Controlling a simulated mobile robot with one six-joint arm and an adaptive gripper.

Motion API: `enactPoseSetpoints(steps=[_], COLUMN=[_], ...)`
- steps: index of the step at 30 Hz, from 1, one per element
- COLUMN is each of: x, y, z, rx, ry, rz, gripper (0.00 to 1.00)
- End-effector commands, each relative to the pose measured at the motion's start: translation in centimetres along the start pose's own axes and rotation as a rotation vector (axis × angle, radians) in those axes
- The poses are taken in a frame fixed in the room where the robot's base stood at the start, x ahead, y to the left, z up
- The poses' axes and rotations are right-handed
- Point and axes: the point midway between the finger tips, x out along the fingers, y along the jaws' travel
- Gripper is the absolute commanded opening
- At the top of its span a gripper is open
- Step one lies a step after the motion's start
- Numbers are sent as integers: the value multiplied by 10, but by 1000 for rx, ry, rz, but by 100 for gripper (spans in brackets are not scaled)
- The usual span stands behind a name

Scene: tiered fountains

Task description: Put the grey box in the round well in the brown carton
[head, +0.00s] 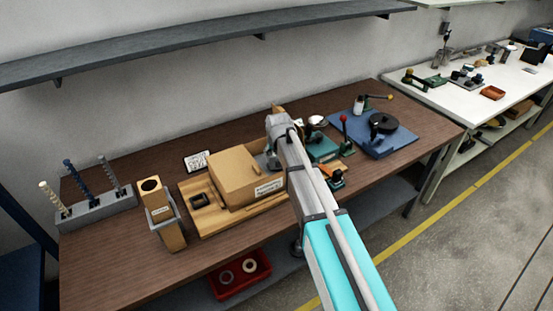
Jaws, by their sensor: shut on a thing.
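My gripper (273,148) is at the far end of my arm, over the right rear of the large brown box. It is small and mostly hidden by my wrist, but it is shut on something. A grey patch (265,161) shows just below it, behind the brown box; I cannot tell whether this is the grey box. The large brown box (237,176) has a white label on its front and sits on a light wooden base (205,219). A tall brown carton (157,204) with a dark round opening in its top stands in a grey holder, left of the base.
A grey rack (96,214) with upright rods stands at the left. A blue plate (372,137) with a black disc and green tools lie right of my arm. A grey shelf (200,43) hangs above. A red bin (240,275) is below. Bare tabletop (130,262) shows at front left.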

Motion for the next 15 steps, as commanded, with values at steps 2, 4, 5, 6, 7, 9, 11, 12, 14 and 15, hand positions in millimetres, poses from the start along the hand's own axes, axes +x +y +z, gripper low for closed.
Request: enactPoseSetpoints(steps=[2, 4, 5, 6, 7, 9, 11, 12, 14, 15], x=[9, 12, 13, 13, 14, 14, 13, 13, 13, 13], y=[0, 0, 0, 0, 0, 0, 0, 0, 0, 0], z=[4, 5, 5, 6, 6, 6, 6, 5, 5, 5], rx=[0, 0, 0, 0, 0, 0, 0, 0, 0, 0], ry=[0, 0, 0, 0, 0, 0, 0, 0, 0, 0], rz=[0, 0, 0, 0, 0, 0, 0, 0, 0, 0], gripper=[27, 27, 27, 27, 27, 27, 27, 27, 27, 27])
